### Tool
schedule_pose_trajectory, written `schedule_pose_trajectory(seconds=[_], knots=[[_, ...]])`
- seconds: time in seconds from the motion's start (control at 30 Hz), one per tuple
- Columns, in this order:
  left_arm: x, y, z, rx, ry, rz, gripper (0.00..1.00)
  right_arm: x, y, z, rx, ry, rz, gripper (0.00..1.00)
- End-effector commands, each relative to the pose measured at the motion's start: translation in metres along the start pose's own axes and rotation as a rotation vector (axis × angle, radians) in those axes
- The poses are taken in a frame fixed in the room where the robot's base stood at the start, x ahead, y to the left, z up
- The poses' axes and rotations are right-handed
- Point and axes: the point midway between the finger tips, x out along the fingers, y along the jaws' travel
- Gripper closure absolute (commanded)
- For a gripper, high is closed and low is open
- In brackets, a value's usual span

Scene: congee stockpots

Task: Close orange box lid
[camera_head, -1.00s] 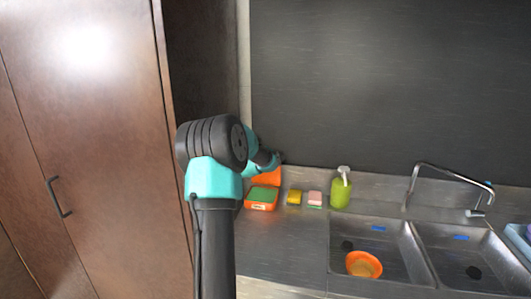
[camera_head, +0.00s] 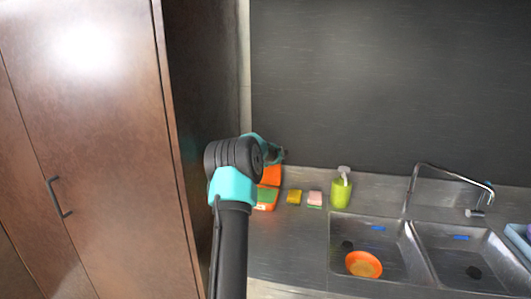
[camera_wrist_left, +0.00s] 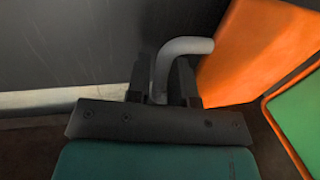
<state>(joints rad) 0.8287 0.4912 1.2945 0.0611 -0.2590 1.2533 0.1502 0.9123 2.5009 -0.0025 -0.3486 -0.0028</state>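The orange box (camera_head: 265,207) stands on the counter, with green contents (camera_wrist_left: 302,112) inside. Its orange lid (camera_head: 271,175) stands open, raised at the back of the box; it also shows large at the upper right of the left wrist view (camera_wrist_left: 262,48). My left gripper (camera_head: 278,155) is at the lid's upper edge in the head view, partly hidden behind my own arm. In the wrist view its two dark fingers (camera_wrist_left: 162,82) are beside the lid, with a grey bent rod (camera_wrist_left: 183,47) between them. Whether they grip the rod is unclear. My right gripper is not in view.
A yellow sponge (camera_head: 294,197), a pink sponge (camera_head: 315,198) and a green soap bottle (camera_head: 340,194) stand right of the box. Farther right is a double sink with a faucet (camera_head: 411,185) and an orange bowl (camera_head: 363,264). A brown cabinet (camera_head: 100,130) is at left.

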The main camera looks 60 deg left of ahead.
Motion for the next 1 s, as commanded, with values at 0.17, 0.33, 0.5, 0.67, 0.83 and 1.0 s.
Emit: schedule_pose_trajectory(seconds=[0.17, 0.33, 0.5, 0.67, 0.83, 1.0], knots=[[-0.0002, -0.0002, 0.0, 0.0, 0.0, 0.0, 0.83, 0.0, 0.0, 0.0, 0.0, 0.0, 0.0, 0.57], [-0.0003, -0.0001, 0.0001, 0.0, 0.0, 0.0, 1.0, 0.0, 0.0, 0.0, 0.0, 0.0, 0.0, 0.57], [-0.0003, -0.0001, 0.0001, 0.0, 0.0, 0.0, 1.0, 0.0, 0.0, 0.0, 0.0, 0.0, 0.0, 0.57], [-0.0003, -0.0001, 0.0001, 0.0, 0.0, 0.0, 1.0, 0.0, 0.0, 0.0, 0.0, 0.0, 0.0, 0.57], [-0.001, -0.0004, 0.0001, -0.001, 0.0, 0.002, 1.0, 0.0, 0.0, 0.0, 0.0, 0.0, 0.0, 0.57], [-0.0041, -0.0015, 0.0002, 0.0, 0.0, 0.019, 1.0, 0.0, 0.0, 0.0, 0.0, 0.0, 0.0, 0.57]])
